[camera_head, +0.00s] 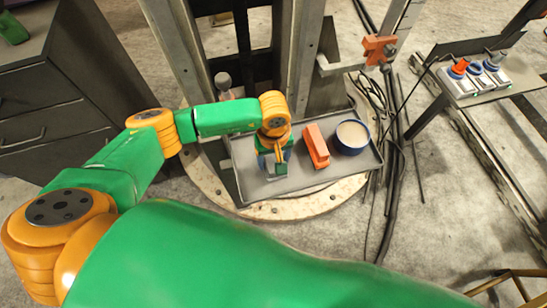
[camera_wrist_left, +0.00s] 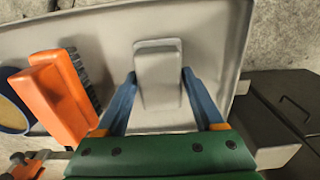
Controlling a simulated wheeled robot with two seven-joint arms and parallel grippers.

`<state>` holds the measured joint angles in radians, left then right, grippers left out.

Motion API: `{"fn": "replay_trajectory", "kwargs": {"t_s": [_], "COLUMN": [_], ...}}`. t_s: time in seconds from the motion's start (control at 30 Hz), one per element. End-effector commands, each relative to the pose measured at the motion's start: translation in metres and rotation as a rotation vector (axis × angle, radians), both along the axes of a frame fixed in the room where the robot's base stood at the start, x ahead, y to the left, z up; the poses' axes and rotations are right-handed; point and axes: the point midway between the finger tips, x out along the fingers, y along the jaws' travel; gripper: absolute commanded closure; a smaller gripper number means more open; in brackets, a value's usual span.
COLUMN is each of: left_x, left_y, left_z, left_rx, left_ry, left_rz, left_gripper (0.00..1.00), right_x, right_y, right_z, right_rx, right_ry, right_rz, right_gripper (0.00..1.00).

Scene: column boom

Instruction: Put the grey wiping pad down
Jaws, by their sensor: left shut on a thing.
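The grey wiping pad (camera_wrist_left: 158,78) is a pale block with a wider base, seen between the two blue fingers of my left gripper (camera_wrist_left: 158,95). My left gripper is shut on it. In the head view my left gripper (camera_head: 273,165) points down over the left part of the grey tray (camera_head: 318,185), and the pad is mostly hidden by it. The tray's bare floor also shows around the pad in the wrist view (camera_wrist_left: 108,35). I cannot tell whether the pad touches the tray. My right gripper is not in view.
An orange brush (camera_head: 317,146) with dark bristles lies on the tray right of my left gripper. A blue-rimmed bowl (camera_head: 352,136) stands beyond it. A metal column rises behind the tray. Cables (camera_head: 390,150) run along its right. A drawer cabinet (camera_head: 45,100) stands at left.

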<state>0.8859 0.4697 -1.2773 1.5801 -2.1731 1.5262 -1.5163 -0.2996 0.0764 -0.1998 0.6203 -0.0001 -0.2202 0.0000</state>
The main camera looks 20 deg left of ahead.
Motion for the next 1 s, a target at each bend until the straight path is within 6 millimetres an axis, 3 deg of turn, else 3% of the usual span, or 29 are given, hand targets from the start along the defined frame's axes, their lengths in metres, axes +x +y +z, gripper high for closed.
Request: {"fn": "replay_trajectory", "kwargs": {"t_s": [0.1,0.13,0.23,0.57,0.9,1.0], "left_x": [-0.001,-0.001,-0.001,-0.002,-0.002,-0.004], "left_y": [0.000,0.000,0.000,0.000,-0.008,-0.008], "left_z": [-0.001,-0.001,0.000,-0.003,0.059,0.066], "left_rx": [0.000,0.000,0.000,-0.002,-0.003,-0.001], "left_ry": [0.001,0.001,0.001,0.005,-0.003,-0.001], "left_rz": [0.000,0.000,0.001,0.003,0.000,0.001], "left_gripper": [0.75,0.28,0.01,0.01,0.01,0.01], "right_x": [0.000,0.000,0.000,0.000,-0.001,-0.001], "right_y": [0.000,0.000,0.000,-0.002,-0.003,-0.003], "right_z": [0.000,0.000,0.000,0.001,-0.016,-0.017], "right_rx": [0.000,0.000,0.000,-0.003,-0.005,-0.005], "right_ry": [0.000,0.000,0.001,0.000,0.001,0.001], "right_rz": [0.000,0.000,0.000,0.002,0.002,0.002], "right_gripper": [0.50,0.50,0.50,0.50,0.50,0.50]}}
